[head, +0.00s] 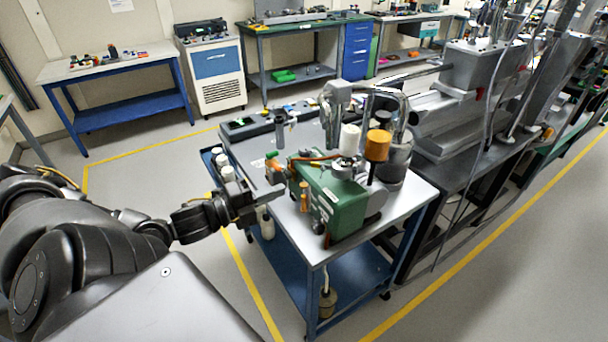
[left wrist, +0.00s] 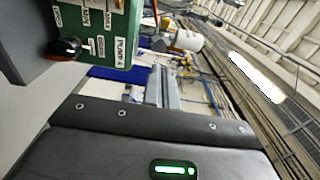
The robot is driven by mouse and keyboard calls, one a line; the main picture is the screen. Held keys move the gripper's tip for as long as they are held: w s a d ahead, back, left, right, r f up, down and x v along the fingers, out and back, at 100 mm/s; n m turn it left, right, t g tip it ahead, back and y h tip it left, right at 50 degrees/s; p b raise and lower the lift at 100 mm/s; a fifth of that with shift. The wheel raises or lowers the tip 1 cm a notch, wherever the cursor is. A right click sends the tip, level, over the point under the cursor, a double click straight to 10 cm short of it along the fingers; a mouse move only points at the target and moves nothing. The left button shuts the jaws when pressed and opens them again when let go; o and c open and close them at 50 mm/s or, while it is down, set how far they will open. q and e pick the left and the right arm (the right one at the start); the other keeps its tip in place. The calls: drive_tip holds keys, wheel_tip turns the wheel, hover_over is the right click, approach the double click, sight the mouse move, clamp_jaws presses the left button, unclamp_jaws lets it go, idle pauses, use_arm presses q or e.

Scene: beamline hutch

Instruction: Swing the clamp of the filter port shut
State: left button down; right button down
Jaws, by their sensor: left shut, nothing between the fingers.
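A green pump box (head: 335,203) with white labels stands on the grey cart top. It also shows in the left wrist view (left wrist: 118,20), with a black and red knob (left wrist: 66,48) on it. A silver flange (head: 343,168) sits on top of the box, close to an orange cylinder (head: 377,146) and a white cylinder (head: 349,138). I cannot make out which small part is the filter port's clamp or how it stands. My left gripper (head: 270,194) is shut and empty, just left of the box by the cart's left edge. My right gripper is not in view.
The cart (head: 413,196) has a blue lower shelf (head: 350,280). Brass-coloured fittings (head: 304,196) stick out on the box's left side, near my gripper. White bottles (head: 223,161) stand in a blue side tray. Beamline equipment (head: 450,125) lies behind right. The floor at left is clear.

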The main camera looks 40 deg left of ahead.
use_arm(q)
drive_tip(key=b, duration=0.1)
approach(319, 167)
drive_tip(key=w+d, duration=0.2)
drive_tip(key=d, duration=0.2)
drive_tip(key=shift+w+a+r, duration=0.1)
drive_tip(key=shift+w+a, duration=0.65)
drive_tip(key=shift+w, duration=0.3)
drive_tip(key=shift+w+a+p, duration=0.35)
drive_tip(key=shift+w+p, duration=0.1)
drive_tip(key=shift+w, duration=0.25)
